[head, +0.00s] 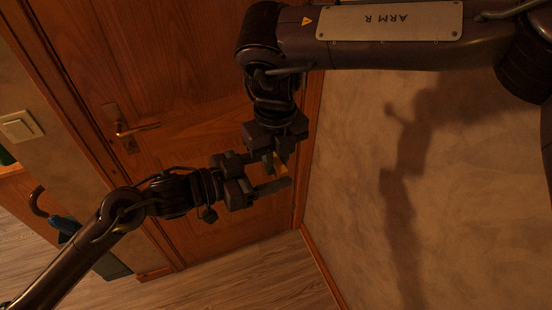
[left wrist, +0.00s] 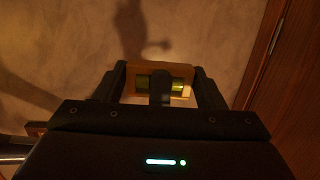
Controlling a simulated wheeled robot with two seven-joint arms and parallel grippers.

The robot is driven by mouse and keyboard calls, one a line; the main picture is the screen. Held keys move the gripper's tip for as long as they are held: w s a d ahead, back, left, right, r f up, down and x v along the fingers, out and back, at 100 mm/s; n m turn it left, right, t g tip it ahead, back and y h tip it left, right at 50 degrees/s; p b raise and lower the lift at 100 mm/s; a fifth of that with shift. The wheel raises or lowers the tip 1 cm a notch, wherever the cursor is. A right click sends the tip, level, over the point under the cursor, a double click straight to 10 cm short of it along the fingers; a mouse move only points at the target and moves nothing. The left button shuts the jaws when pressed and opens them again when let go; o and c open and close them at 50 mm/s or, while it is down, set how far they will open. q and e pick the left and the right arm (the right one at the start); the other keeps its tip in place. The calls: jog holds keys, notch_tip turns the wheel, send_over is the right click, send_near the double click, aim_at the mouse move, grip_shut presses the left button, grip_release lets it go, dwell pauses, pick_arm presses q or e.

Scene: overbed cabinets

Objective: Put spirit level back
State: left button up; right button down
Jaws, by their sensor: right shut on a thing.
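The spirit level (head: 282,170) is a small yellow-orange block, mostly hidden between the grippers in the head view. In the left wrist view the spirit level (left wrist: 143,72) shows a yellow frame and a green vial. My right gripper (head: 277,158) reaches down from above and is shut on it; a dark finger crosses the vial's middle in the left wrist view. My left gripper (head: 268,174) comes in from the left and is open, its fingers on either side of the level. I cannot tell whether they touch it.
A wooden door (head: 185,75) with a brass handle (head: 135,128) is behind the grippers. A beige wall (head: 350,165) fills the right. A light switch (head: 18,126) is at the far left, above a shelf with a dark hooked handle (head: 38,202). The wooden floor (head: 255,280) is clear.

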pick_arm(q)
jog(key=o, duration=0.4)
jog(key=shift+o, duration=0.2)
